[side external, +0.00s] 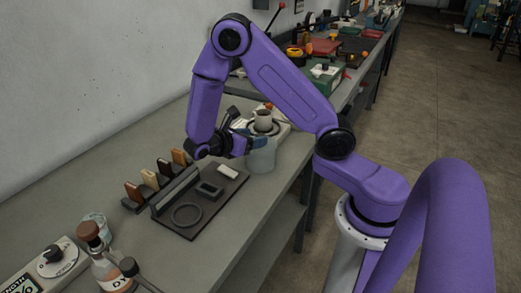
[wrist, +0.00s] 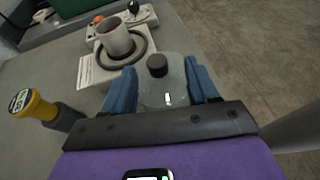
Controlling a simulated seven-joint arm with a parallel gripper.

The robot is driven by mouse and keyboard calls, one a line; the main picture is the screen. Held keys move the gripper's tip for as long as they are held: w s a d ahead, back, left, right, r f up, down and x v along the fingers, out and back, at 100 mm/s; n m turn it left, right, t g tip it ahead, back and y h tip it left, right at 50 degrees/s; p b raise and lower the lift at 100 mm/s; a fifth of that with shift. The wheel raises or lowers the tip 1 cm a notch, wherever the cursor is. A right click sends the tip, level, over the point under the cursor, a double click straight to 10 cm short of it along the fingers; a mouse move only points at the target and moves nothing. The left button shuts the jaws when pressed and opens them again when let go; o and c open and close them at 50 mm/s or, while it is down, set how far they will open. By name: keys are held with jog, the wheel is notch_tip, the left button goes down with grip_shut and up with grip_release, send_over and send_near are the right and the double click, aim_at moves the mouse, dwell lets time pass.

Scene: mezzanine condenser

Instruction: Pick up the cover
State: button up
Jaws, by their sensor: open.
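What looks like the cover (wrist: 160,88) is a clear, pale translucent cylinder with a dark round knob on top. In the wrist view it stands between the two blue fingers of my gripper (wrist: 163,90), which are open on either side of it. I cannot tell whether either finger touches it. In the side external view the cover (side external: 262,159) stands upright near the bench's front edge. There my gripper (side external: 243,144) is at its upper part, and the fingers hide its knob. Whether anything is inside the cover is unclear.
A cup (wrist: 115,39) stands inside a dark ring on a pale device just beyond the cover. A dark tray (side external: 207,218) with a ring and small blocks lies to the left. A yellow-topped tool (wrist: 38,105) stands nearby. Bottles (side external: 104,259) are at the near end.

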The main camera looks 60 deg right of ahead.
aim_at(261, 135)
jog(key=x, duration=0.5)
jog(key=shift+w+f, duration=0.2)
jog(key=shift+w, duration=0.05)
grip_shut()
